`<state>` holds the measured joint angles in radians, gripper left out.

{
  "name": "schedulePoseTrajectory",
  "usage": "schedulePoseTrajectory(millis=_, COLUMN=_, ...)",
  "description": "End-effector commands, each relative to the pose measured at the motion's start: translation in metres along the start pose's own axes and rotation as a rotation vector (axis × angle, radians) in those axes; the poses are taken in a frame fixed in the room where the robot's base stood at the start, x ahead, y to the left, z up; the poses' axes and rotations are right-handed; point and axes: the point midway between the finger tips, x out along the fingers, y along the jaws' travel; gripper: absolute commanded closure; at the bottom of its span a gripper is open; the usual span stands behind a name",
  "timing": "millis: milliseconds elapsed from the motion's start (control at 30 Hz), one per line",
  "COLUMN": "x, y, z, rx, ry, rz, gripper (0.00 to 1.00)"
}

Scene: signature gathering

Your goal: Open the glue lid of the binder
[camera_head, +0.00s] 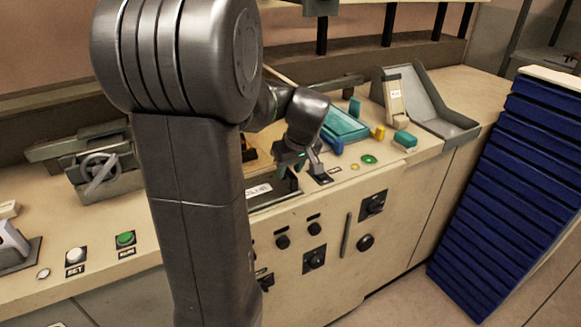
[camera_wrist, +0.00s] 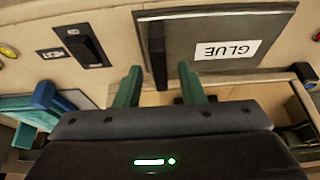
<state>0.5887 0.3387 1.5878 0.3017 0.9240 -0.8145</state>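The glue lid (camera_wrist: 205,35) is a dark grey panel with a white "GLUE" label, upside down in the wrist view. A black bar-shaped handle (camera_wrist: 157,55) stands at its left side. My gripper (camera_wrist: 160,69) has its two green fingers apart, with the lower end of the handle showing between their tips. I cannot tell whether either finger touches it. In the head view, my gripper (camera_head: 297,165) is low over the binder's counter (camera_head: 420,150), just right of the label (camera_head: 258,190). My arm hides part of the lid there.
A black latch or switch (camera_wrist: 82,45) with a label is left of the lid in the wrist view. A teal tray (camera_head: 345,122) and a grey chute (camera_head: 425,100) stand right of my gripper. Blue stacked sheets (camera_head: 500,190) are at far right. A handwheel (camera_head: 98,172) is at left.

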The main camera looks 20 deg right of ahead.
Motion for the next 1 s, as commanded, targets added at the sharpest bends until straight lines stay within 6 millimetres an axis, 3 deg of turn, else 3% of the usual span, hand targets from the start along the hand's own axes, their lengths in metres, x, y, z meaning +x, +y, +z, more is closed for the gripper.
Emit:
schedulePoseTrajectory(millis=33, x=0.000, y=0.000, z=0.000, rx=0.000, ry=0.000, rz=0.000, gripper=0.73)
schedulePoseTrajectory(millis=167, x=0.000, y=0.000, z=0.000, rx=0.000, ry=0.000, rz=0.000, gripper=0.99)
schedulePoseTrajectory(millis=200, x=0.000, y=0.000, z=0.000, rx=0.000, ry=0.000, rz=0.000, gripper=1.00)
schedulePoseTrajectory(millis=633, x=-0.007, y=-0.004, z=-0.003, rx=-0.020, ry=0.002, rz=0.044, gripper=1.00)
schedulePoseTrajectory(millis=1000, x=-0.035, y=-0.028, z=-0.015, rx=-0.117, ry=0.007, rz=0.262, gripper=1.00)
